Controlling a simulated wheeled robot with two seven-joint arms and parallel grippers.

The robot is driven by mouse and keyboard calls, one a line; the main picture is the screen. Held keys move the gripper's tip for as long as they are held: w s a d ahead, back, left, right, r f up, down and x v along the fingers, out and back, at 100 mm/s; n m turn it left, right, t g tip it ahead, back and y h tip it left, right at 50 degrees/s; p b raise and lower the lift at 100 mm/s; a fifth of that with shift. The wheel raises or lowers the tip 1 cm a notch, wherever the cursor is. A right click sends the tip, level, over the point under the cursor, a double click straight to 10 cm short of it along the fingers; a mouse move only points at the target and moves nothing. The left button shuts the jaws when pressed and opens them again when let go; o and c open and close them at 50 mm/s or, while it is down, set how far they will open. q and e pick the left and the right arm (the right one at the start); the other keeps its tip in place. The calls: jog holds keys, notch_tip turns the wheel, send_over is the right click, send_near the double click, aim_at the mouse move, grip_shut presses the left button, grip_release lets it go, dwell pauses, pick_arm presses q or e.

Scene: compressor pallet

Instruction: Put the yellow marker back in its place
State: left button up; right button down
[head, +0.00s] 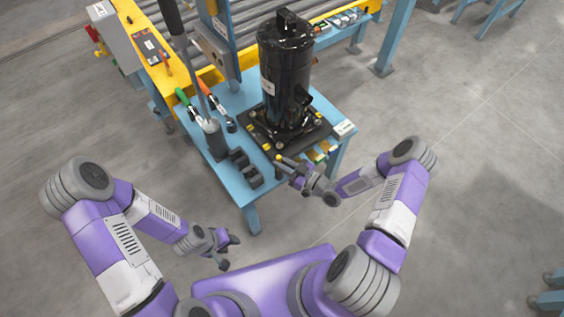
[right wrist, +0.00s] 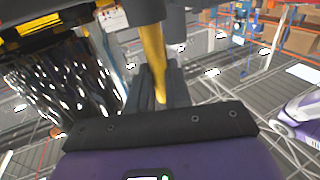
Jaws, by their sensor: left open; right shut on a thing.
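The yellow marker (right wrist: 153,55) is between the fingers of my right gripper in the right wrist view, pointing along them. In the head view my right gripper (head: 285,167) is at the front edge of the blue table, shut on the marker, whose yellow end (head: 279,158) shows at the fingertips. Its height above the table is hard to tell. My left gripper (head: 231,252) is open and empty, low in front of the table. A black holder with compartments (head: 245,168) stands on the table to the left of the right gripper.
A black compressor (head: 286,70) stands on a dark base plate (head: 262,137) just behind my right gripper. A roller conveyor runs behind. The floor in front is clear.

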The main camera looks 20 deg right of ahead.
jog(key=shift+f, duration=0.25)
jog(key=c, duration=1)
grip_release()
jog(key=p+v, duration=0.1)
jog(key=v, duration=0.6)
jog(key=shift+s+d+p, duration=0.2)
jog(key=shift+s+p, duration=0.05)
jog(key=shift+p, duration=0.05)
jog(key=s+a+m+g+h+p, duration=0.5)
jog(key=a+m+g+h+p, duration=0.1)
jog(key=a+m+g, duration=0.15)
jog(key=s+r+m+g, duration=0.1)
jog(key=s, duration=0.2)
jog(key=s+a+r+m+g+h+p, duration=0.1)
jog(key=s+g, duration=0.1)
jog(key=s, duration=0.1)
jog(key=s+a+r+m+g+p, duration=0.1)
jog(key=s+g, duration=0.1)
jog(key=s, duration=0.1)
jog(key=shift+s+a+g+h, duration=0.15)
jog(key=shift+g+h, duration=0.1)
jog(key=shift+h, duration=0.05)
